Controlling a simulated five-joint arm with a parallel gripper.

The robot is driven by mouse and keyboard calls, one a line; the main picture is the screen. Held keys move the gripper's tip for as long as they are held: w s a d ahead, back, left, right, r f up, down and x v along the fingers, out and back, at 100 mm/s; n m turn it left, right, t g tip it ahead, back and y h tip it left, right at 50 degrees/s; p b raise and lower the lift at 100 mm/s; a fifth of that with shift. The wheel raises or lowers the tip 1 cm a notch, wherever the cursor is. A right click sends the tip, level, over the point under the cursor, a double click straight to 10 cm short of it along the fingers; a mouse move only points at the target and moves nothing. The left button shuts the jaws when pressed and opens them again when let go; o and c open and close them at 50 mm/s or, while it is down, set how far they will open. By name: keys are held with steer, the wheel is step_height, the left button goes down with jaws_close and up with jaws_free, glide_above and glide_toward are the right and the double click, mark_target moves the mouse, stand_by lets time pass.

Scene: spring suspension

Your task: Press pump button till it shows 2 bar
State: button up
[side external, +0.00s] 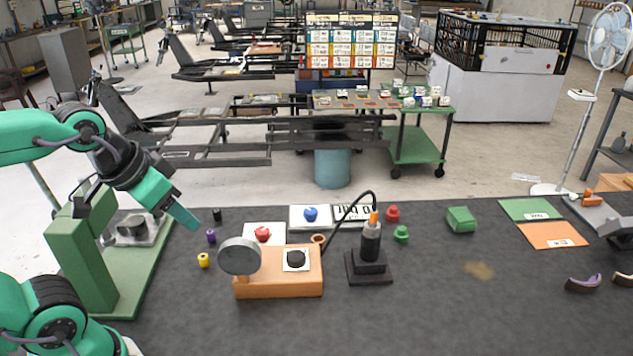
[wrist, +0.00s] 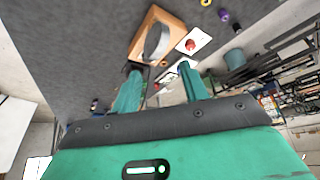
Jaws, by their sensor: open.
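The pump is an orange block (side external: 278,284) on the dark table. A round grey gauge (side external: 239,256) stands at its left end; no pressure reading is legible. A black button (side external: 296,258) sits on a white plate on the block's right half. A black hose (side external: 345,207) arches to a black cylinder (side external: 371,243) on a square base. My gripper (side external: 189,218) is above the table, left of the pump and apart from it. In the wrist view my gripper (wrist: 160,67) is open and empty, with the orange block (wrist: 157,33) and gauge (wrist: 156,43) beyond the fingers. I cannot make out the button there.
A red button on a white card (side external: 263,233) and a blue one (side external: 310,213) lie behind the pump. Small black, purple and yellow pieces (side external: 203,260) are near my gripper. A green press-like stand (side external: 85,250) is at the left. The table's front is clear.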

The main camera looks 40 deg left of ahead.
jaws_close()
stand_by(1.4)
